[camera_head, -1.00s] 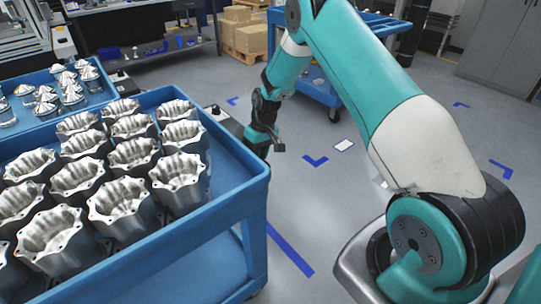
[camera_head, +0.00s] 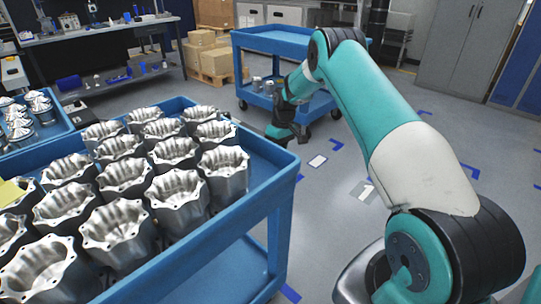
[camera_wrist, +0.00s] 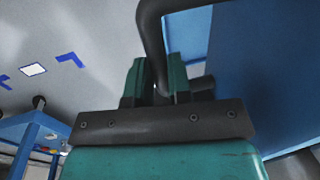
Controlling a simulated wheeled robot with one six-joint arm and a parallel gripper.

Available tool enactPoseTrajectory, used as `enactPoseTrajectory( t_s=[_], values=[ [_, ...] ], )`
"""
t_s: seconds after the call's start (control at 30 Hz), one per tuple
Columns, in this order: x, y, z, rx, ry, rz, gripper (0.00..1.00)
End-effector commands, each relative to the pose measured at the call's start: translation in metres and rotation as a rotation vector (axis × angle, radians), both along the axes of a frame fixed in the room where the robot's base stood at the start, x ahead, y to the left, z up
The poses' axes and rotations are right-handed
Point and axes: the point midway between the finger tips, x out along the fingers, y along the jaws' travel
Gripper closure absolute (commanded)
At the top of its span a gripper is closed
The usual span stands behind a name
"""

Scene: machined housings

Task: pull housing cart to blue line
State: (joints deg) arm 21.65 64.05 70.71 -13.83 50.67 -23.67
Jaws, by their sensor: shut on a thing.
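The housing cart (camera_head: 285,170) is blue and stands at the lower left of the head view. Rows of silver machined housings (camera_head: 225,172) stand on its top tray. My gripper (camera_wrist: 158,85) is shut on the cart's dark handle (camera_wrist: 150,30) in the wrist view, with the cart's blue side (camera_wrist: 260,60) behind it. In the head view the gripper is at the cart's far edge, and the grip itself is hard to make out. A short piece of blue floor line (camera_head: 290,293) shows beside the cart's lower right side; the rest is hidden.
Another blue cart (camera_head: 270,42) stands at the back. A cart with cone-shaped parts (camera_head: 62,135) is at the left. A workbench (camera_head: 100,30) and cardboard boxes (camera_head: 208,55) are behind. Open floor with blue corner marks (camera_head: 470,171) lies to the right.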

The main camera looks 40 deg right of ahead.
Motion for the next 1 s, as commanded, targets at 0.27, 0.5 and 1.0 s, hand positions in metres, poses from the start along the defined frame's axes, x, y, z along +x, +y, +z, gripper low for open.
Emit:
enactPoseTrajectory(
  t_s=[0.27, 0.5, 1.0],
  values=[
    [0.002, 0.001, 0.0, 0.001, -0.002, 0.007, 1.0],
    [0.002, 0.004, 0.0, 0.002, 0.0, 0.011, 0.65],
    [0.0, -0.01, 0.001, -0.007, -0.005, -0.012, 0.56]
  ],
)
